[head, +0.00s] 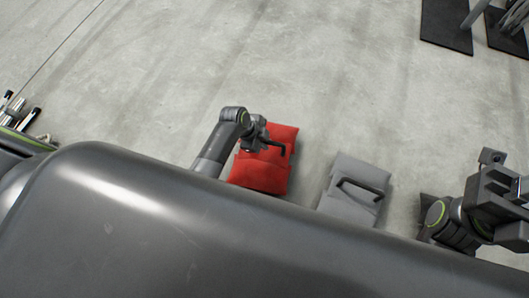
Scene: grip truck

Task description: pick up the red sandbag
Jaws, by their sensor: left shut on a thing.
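The red sandbag (260,176) lies on the concrete floor just beyond my dark body edge, left of the picture's middle. My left gripper (266,143) is over the sandbag's upper part and shut on it, around its dark handle as far as I can see. The fingertips are small and partly hide the handle. I cannot tell whether the bag is lifted off the floor. My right gripper (492,178) is at the right edge, away from the sandbag; its fingers are unclear.
A grey sandbag (345,206) with a dark handle lies to the right of the red one, with a gap between. Dark mats (446,28) with metal stands are at the top right. Gear (20,113) is at the left edge. The floor beyond the bags is clear.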

